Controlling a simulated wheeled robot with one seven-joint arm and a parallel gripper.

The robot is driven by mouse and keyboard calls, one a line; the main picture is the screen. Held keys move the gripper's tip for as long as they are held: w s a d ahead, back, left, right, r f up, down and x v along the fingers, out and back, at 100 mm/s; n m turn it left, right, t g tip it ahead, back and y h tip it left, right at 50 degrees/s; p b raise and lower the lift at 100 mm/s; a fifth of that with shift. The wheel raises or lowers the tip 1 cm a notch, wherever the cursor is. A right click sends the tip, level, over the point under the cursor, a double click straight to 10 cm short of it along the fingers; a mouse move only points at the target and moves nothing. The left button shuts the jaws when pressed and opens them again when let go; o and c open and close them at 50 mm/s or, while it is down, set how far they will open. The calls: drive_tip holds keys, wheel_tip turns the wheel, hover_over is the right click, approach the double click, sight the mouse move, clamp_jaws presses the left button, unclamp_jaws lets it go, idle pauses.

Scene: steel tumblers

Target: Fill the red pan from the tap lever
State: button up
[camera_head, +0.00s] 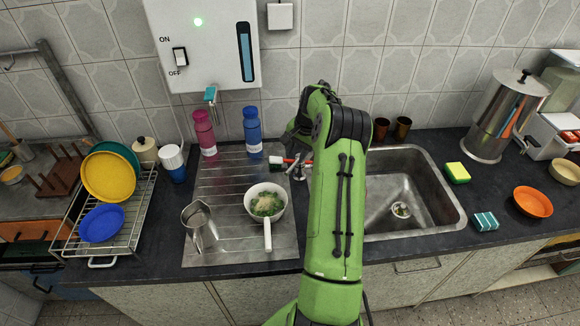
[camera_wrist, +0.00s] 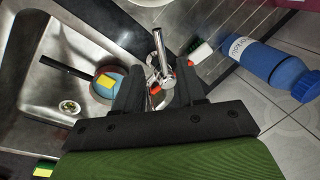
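My gripper (camera_wrist: 160,88) is open, its two dark fingers apart at the chrome sink tap (camera_wrist: 160,58). Red-orange parts of the tap show between and beside the fingers; I cannot tell whether either finger touches the lever. In the head view my arm hides the gripper, and part of the tap (camera_head: 298,171) shows left of the arm. A round pan (camera_wrist: 113,74) with a black handle lies in the sink (camera_wrist: 40,95), with a yellow piece inside. Its outside colour is hard to tell. My arm hides it in the head view. I see no running water.
A white pan (camera_head: 279,203) of food and a steel jug (camera_head: 200,228) stand on the drainboard (camera_head: 222,180). Pink (camera_head: 204,133) and blue (camera_head: 252,130) bottles stand behind. A wall heater (camera_head: 205,45) hangs above. Sponges and a steel urn (camera_head: 500,120) are at right.

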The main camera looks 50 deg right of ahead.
sight(291, 169)
drive_tip(key=x, duration=0.7)
drive_tip(key=shift+f, duration=0.2)
drive_tip(key=shift+c, duration=0.2)
clamp_jaws()
